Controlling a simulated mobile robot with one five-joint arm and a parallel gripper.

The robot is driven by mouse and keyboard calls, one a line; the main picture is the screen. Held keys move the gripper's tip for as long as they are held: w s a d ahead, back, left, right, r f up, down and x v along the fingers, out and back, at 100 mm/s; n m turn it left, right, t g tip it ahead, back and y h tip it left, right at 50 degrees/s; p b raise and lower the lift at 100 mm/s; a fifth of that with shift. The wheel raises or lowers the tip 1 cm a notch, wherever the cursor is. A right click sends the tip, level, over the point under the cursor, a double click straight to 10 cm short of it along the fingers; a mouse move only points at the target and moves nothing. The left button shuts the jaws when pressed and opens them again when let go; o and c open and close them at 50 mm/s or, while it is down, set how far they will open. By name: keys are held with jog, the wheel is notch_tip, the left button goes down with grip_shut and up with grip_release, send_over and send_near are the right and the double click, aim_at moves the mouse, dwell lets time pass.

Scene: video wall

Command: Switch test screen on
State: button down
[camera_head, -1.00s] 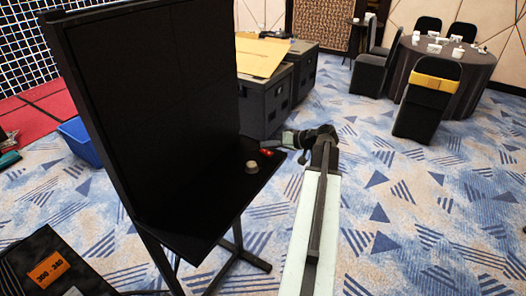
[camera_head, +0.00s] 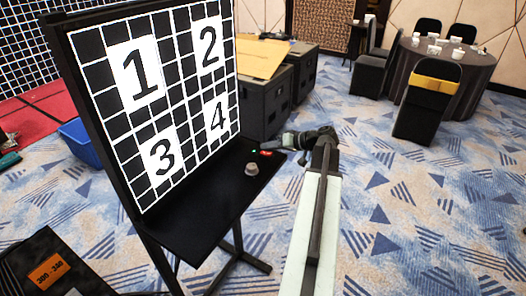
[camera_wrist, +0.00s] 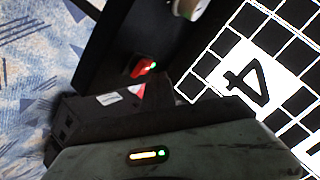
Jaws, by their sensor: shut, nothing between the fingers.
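The test screen (camera_head: 155,110) is lit, showing a white grid on black with the numbers 1 to 4. Part of it with the 4 shows in the wrist view (camera_wrist: 250,85). A small red switch (camera_head: 266,153) sits near the far right edge of the black shelf (camera_head: 205,205), with a green light beside it. My gripper (camera_head: 282,142) is shut and empty, just beyond the shelf's edge, close to the switch. Whether it touches the switch cannot be told.
Black cases (camera_head: 268,100) stand behind the shelf, with a tan board (camera_head: 262,55) on top. A round table (camera_head: 440,65) with chairs is at the back right. The patterned carpet (camera_head: 400,200) on the right is clear.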

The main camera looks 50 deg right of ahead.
aim_at(272, 155)
jog(key=shift+s+r, duration=0.1)
jog(key=shift+r, duration=0.3)
jog(key=r+p, duration=0.2)
jog(key=s+r+p, duration=0.1)
jog(key=r+p, duration=0.2)
jog(key=shift+s+d, duration=0.2)
jog(key=shift+f, duration=0.15)
dwell(0.3)
